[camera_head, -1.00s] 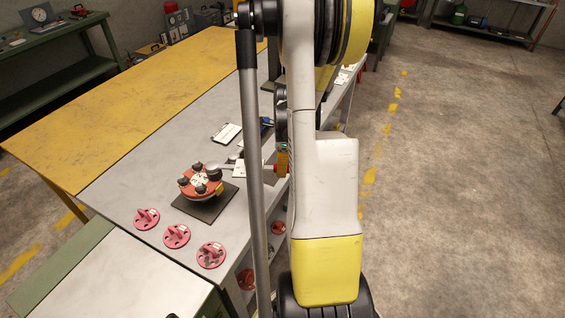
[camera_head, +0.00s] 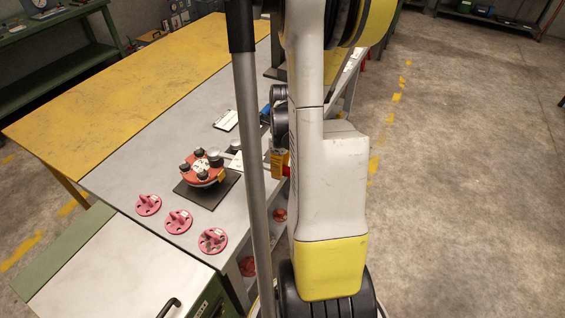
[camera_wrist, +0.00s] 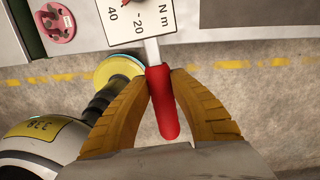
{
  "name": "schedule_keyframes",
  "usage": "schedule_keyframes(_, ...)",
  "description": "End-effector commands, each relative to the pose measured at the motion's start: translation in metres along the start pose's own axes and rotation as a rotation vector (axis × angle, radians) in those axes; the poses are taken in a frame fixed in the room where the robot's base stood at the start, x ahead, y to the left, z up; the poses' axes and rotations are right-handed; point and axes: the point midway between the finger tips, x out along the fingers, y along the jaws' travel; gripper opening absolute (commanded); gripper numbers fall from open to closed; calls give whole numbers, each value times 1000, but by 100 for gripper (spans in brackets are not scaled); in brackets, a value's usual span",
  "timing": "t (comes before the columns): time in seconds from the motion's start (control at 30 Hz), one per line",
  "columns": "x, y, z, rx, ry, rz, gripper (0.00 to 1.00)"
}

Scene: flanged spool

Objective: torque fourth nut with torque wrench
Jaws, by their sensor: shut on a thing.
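The flanged spool (camera_head: 203,167) stands on a dark square mat (camera_head: 222,190) on the grey bench, with a red flange and several black nuts on top. The torque wrench has a silver round head (camera_head: 215,154) over the spool's back right side. I cannot tell whether it is seated on a nut. Its shaft runs right behind a grey pole, which hides part of it. My gripper (camera_wrist: 162,80) is shut on the wrench's red handle (camera_wrist: 165,110). The wrench's white scale plate (camera_wrist: 138,18), marked N m, shows just beyond the fingers. In the head view, my gripper (camera_head: 280,164) is partly hidden.
Three pink flanged parts (camera_head: 178,221) lie in front of the spool along the bench edge. One shows in the wrist view (camera_wrist: 55,22). A white card (camera_head: 226,120) lies behind the spool. A yellow-topped table (camera_head: 140,90) adjoins at left. Open floor (camera_head: 460,180) lies right.

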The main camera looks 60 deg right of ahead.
Motion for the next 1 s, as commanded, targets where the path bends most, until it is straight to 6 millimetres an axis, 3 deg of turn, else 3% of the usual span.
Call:
schedule_keyframes(0.37, 0, 3, 0, 17, 0, -1, 0)
schedule_keyframes(0.73, 0, 44, 5, 186, -1, -12, 0)
schedule_keyframes(1.0, 0, 50, 5, 224, -1, -15, 0)
